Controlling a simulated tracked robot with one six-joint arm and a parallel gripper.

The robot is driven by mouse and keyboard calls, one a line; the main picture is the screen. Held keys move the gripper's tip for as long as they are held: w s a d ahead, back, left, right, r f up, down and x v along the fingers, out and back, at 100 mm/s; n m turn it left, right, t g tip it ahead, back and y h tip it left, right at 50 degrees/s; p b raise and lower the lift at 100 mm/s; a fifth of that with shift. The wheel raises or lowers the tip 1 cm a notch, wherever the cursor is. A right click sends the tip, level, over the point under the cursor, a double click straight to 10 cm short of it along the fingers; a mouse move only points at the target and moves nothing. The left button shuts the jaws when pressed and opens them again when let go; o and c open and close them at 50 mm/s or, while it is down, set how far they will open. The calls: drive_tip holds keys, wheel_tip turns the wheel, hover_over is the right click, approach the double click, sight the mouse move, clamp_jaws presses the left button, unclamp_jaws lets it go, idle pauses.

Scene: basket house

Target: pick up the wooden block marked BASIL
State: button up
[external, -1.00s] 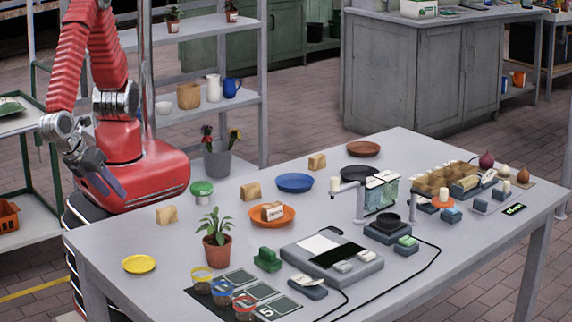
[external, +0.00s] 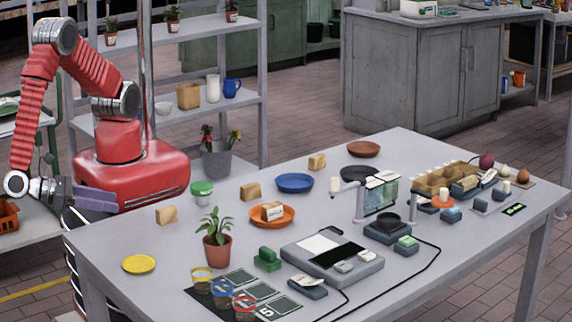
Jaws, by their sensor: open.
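Several wooden blocks are on the grey table. One block (external: 167,215) is near the left edge, another block (external: 250,191) is between the green-lidded jar and the blue plate, and a third block (external: 317,161) is towards the back. A further block (external: 272,211) with a white label lies on the orange plate (external: 286,220). The markings are too small to read, so I cannot tell which is BASIL. My gripper (external: 112,200) is open and empty, left of the table and apart from all the blocks. Its fingers point right, towards the nearest left block.
A yellow plate (external: 139,264), a potted plant (external: 216,250), a green-lidded jar (external: 202,193) and a blue plate (external: 294,183) stand around the blocks. A scale-like device (external: 332,258) is at the middle front. The table's left end is mostly clear.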

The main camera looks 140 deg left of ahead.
drive_tip(key=shift+a, duration=0.1)
approach(163, 208)
drive_tip(key=shift+w+a+f, duration=0.3)
drive_tip(key=shift+w+a, duration=0.15)
drive_tip(key=shift+a, duration=0.05)
drive_tip(key=shift+w+a+f, duration=0.3)
drive_tip(key=shift+w+a, duration=0.15)
drive_tip(key=shift+a, duration=0.1)
drive_tip(key=shift+s+x, duration=0.2)
drive_tip(key=shift+x, duration=2.35)
drive_tip(key=shift+a+r, duration=0.15)
clamp_jaws()
